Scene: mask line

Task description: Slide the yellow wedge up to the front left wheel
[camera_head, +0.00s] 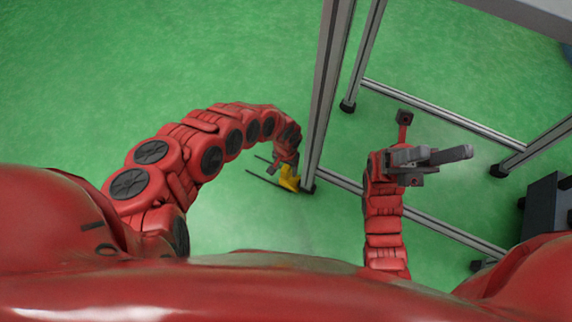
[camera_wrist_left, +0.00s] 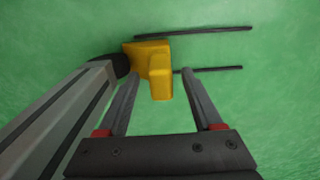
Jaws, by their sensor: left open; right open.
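The yellow wedge (camera_head: 289,178) is on the green floor beside the foot of the nearest metal post. It also shows in the left wrist view (camera_wrist_left: 154,62), with its raised block facing my gripper. The dark round wheel (camera_wrist_left: 121,65) at the post's foot is at the wedge's left there; it shows in the head view (camera_head: 308,189) too. Wedge and wheel look adjacent, but I cannot tell whether they touch. My left gripper (camera_wrist_left: 160,78) is open, its fingers either side of the wedge's block. My right gripper (camera_head: 452,156) is open and empty, right of the post.
The metal post (camera_head: 328,95) rises close beside my left gripper. Lower rails (camera_head: 440,115) and further posts form a frame at the right. Two dark parallel strips (camera_wrist_left: 200,31) lie on the floor by the wedge. Green floor (camera_head: 90,70) is clear at the left.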

